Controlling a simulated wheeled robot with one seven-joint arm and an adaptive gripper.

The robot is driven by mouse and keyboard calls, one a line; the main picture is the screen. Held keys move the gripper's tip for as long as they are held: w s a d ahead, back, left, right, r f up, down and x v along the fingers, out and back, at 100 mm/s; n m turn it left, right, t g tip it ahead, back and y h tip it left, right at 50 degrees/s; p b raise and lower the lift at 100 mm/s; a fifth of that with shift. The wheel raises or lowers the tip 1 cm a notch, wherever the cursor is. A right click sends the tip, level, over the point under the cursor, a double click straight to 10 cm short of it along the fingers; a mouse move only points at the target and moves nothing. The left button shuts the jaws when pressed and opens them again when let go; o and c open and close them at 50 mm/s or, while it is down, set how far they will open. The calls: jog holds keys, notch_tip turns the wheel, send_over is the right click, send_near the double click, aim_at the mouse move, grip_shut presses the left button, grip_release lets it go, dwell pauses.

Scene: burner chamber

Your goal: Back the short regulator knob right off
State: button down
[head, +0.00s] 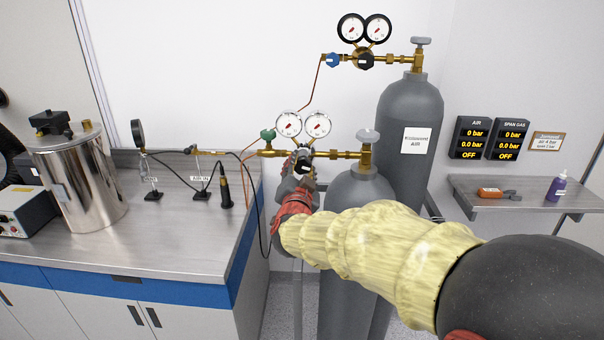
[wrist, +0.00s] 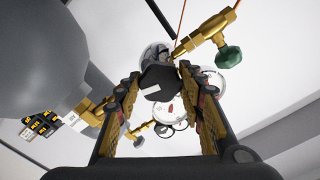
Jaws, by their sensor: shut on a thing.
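The short grey cylinder (head: 352,190) stands in front of the tall one, with a brass regulator (head: 342,154) on its valve. This regulator has two white dial gauges (head: 302,124) and a green valve knob (head: 268,135), also seen in the wrist view (wrist: 228,56). My gripper (head: 303,167) is at the regulator's front, below the gauges. In the wrist view, its two fingers are shut on the black regulator knob (wrist: 160,79), one on each side. In the head view my gripper mostly hides this knob.
The tall grey cylinder (head: 412,120) stands behind, with its own regulator (head: 366,60). Air (head: 472,137) and span gas (head: 507,139) displays both read 0 bar, 0.0 bar and OFF. A bench (head: 150,235) with a steel vessel (head: 78,180) is at left; a shelf (head: 530,201) is at right.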

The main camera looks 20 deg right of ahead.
jog(key=shift+m+b, duration=0.4)
jog(key=shift+m, duration=0.1)
jog(key=shift+f+b, duration=0.1)
jog(key=shift+b, duration=0.3)
jog(key=shift+m+b, duration=0.75)
jog(key=shift+m, duration=0.05)
jog(key=m+b, duration=0.3)
jog(key=b, duration=0.1)
jog(key=m+b, duration=0.2)
jog(key=shift+m+b, duration=0.3)
jog(key=shift+m, duration=0.4)
